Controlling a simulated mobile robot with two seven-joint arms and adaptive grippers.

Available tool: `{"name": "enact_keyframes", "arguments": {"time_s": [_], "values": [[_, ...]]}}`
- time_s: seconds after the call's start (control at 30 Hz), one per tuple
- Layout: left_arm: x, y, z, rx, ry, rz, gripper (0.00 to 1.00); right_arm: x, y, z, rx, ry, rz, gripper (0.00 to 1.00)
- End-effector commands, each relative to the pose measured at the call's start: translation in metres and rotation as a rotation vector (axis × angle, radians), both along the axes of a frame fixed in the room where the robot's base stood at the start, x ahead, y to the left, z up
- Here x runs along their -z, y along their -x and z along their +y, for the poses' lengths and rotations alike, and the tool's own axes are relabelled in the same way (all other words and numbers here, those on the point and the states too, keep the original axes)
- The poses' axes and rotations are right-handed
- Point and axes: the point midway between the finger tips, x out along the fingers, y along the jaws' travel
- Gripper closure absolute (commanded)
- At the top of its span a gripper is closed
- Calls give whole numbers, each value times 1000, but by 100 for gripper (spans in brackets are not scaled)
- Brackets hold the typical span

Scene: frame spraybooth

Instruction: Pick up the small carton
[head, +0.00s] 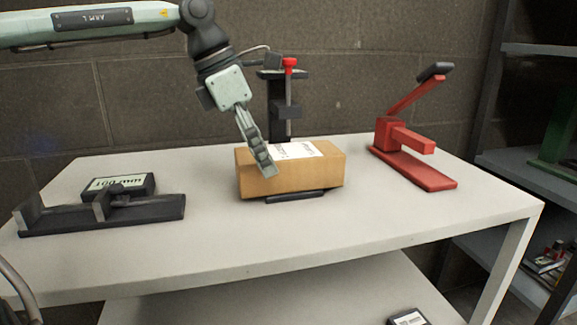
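The small carton (305,178) is a brown box with a white label on top. It rests over the flat black base of a dark stand, at the middle of the grey-white table. My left gripper (260,158) reaches down from the upper left. Its visible finger overlaps the left part of the carton's top and front edge. The fingers are seen nearly edge-on, so I cannot tell their gap or whether they touch the carton. My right gripper is not in view.
The dark upright stand (278,108) with a red knob rises right behind the carton. A red clamp-like stand (413,165) is at the right. A black vise-like fixture (150,208) and a black "100 mm" block (118,187) lie at the left. The table's front (300,235) is clear.

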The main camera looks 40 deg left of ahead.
Motion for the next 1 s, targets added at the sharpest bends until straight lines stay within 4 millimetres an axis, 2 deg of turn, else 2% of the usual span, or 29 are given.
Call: {"name": "enact_keyframes", "arguments": {"time_s": [0.27,0.83,1.0], "values": [[4,-1,-1,0,0,0,3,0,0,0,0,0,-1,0],[4,-1,-1,0,0,0,72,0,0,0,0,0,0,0],[2,-2,-1,0,0,-4,75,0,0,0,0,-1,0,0]]}}
